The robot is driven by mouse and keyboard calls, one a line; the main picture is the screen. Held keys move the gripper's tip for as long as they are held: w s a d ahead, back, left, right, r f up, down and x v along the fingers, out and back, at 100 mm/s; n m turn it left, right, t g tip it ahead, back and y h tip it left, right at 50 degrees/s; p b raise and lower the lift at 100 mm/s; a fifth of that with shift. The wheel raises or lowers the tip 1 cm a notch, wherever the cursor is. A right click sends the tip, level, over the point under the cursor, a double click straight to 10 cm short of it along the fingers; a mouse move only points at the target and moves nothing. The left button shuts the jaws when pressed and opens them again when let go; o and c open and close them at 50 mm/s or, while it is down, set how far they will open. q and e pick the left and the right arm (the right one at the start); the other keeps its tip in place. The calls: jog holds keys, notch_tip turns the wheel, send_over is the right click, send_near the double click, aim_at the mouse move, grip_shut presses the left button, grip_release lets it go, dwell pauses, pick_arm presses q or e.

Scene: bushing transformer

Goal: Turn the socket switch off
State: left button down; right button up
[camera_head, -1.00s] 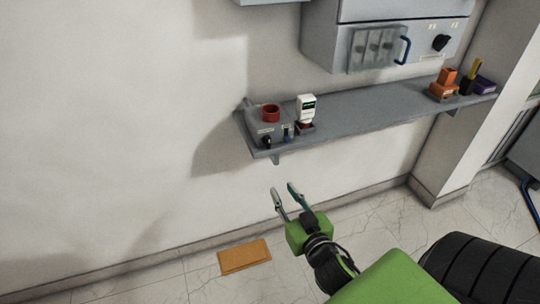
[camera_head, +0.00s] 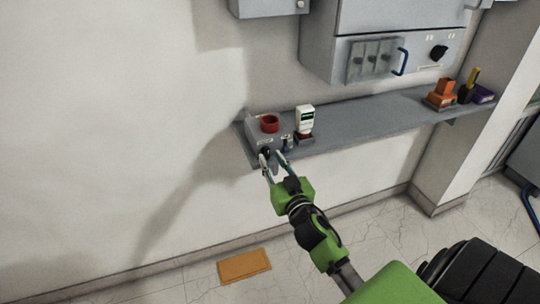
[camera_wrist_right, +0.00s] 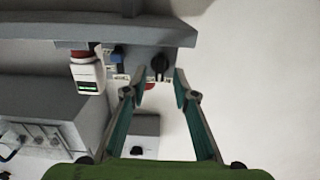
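The grey socket box (camera_head: 254,132) with a red round part (camera_head: 270,123) on top sits at the left end of the shelf. Its black rotary switch (camera_wrist_right: 159,66) shows in the right wrist view, and a blue part (camera_wrist_right: 117,57) is beside it. My right gripper (camera_head: 272,157) is at the front of the box, with its fingers apart. In the right wrist view the open fingertips (camera_wrist_right: 160,79) lie on either side of the switch's line and nothing is held between them. Contact with the switch cannot be told. My left gripper is out of view.
A white device with a dark green screen (camera_head: 305,119) stands right of the box on the grey shelf (camera_head: 365,112). Orange and purple items (camera_head: 441,94) stand at the shelf's right end. A grey cabinet (camera_head: 325,45) hangs above. An orange-brown slab (camera_head: 244,265) lies on the floor.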

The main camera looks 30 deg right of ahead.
jog(key=shift+x, duration=1)
grip_shut()
